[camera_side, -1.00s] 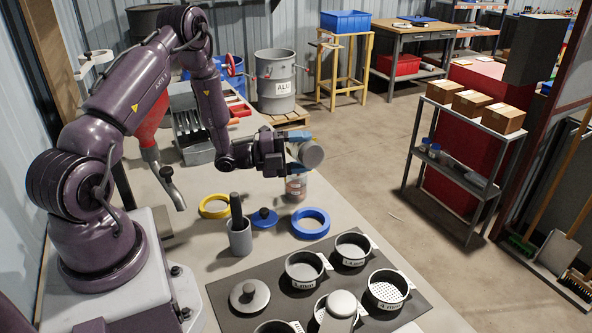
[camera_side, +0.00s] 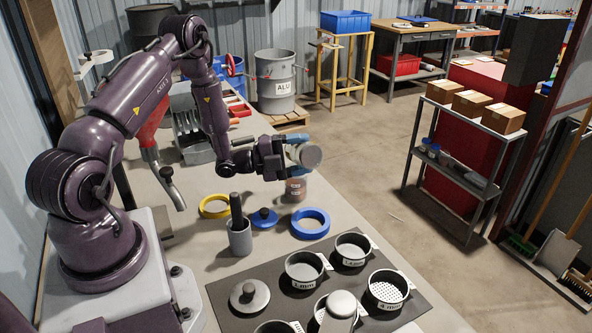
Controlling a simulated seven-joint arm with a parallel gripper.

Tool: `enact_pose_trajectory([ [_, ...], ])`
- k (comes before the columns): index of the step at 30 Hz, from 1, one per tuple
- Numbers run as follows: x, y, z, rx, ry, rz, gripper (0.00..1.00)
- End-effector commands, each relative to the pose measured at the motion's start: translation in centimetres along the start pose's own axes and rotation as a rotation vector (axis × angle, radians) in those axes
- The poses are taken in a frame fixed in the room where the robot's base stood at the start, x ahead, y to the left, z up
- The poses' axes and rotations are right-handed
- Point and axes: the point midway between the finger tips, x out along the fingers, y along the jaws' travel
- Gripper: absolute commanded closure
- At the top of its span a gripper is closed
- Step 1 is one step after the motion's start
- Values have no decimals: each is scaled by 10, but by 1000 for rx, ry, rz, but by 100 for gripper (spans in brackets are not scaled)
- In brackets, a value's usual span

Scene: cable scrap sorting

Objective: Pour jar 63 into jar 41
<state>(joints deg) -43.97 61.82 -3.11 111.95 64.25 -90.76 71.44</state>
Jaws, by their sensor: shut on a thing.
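My gripper (camera_side: 290,154) is shut on a jar (camera_side: 309,156) above the table. The held jar lies tipped on its side, with one round end turned toward the right and the camera. A second jar (camera_side: 296,188) stands upright on the table right under it, with reddish-brown material showing inside. The gripper and held jar partly hide the top of the lower jar. I cannot read a number on either jar, nor see a stream between them.
On the table (camera_side: 205,258) are a blue ring (camera_side: 310,229), a yellow ring (camera_side: 207,213), a blue lid (camera_side: 264,218) and a grey mortar (camera_side: 239,239) with a pestle. Several sieves (camera_side: 305,276) sit on a dark mat (camera_side: 268,312) at the front.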

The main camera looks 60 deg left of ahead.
Motion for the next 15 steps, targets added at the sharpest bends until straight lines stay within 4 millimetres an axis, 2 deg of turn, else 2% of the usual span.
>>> enact_pose_trajectory([
  [15, -2, -2, 3, -65, 0, -29, 65],
])
